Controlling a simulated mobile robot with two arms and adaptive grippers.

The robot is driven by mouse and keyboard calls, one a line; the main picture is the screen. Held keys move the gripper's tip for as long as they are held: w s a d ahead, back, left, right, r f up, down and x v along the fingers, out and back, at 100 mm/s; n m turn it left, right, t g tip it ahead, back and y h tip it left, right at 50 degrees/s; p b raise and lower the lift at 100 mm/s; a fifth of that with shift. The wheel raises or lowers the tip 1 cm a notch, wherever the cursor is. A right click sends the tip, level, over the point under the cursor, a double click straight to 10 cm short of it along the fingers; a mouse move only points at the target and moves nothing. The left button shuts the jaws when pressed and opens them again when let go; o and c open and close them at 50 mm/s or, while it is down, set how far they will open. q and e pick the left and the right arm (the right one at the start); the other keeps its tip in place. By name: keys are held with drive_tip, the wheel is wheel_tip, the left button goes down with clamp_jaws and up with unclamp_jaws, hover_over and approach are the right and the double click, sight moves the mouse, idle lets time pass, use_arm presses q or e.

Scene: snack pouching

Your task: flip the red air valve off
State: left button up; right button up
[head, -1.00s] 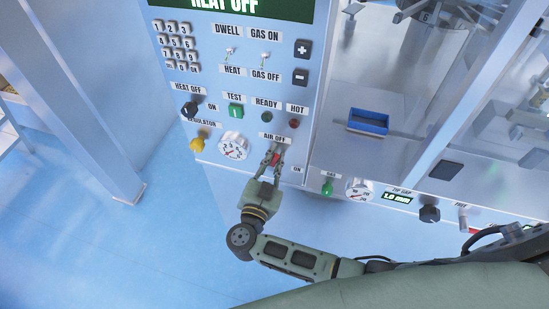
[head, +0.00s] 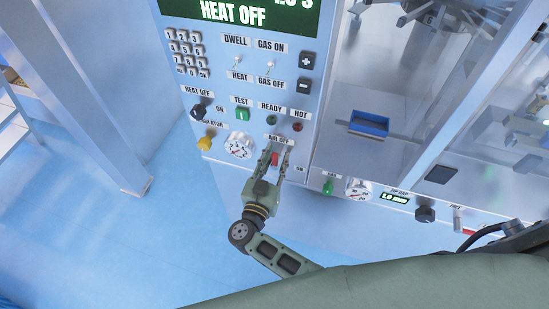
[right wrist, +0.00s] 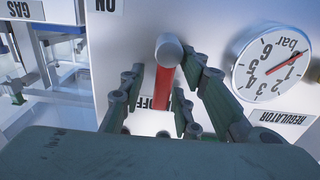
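The red air valve (head: 275,158) is on the front panel, just below the AIR OFF label (head: 279,138). In the right wrist view its red lever (right wrist: 163,88) runs from a grey round end (right wrist: 168,49) towards the OFF lettering, which it partly covers. My right gripper (head: 275,160) is at the valve, with one finger on each side of the lever. In the right wrist view the fingers (right wrist: 163,88) stand apart, with gaps beside the lever. My left gripper is not in view.
A pressure gauge (head: 239,146) and a yellow regulator knob (head: 206,141) are left of the valve. A green gas knob (head: 328,187) is to the right. A blue tray (head: 369,123) sits on the machine bed. Blue floor is clear at lower left.

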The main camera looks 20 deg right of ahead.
sight(280, 128)
drive_tip(key=shift+a+r, duration=0.1)
drive_tip(key=shift+r, duration=0.05)
drive_tip(key=shift+r, duration=0.25)
wheel_tip(280, 128, up, 9)
drive_tip(key=shift+r, duration=0.1)
idle(0.3)
idle(0.5)
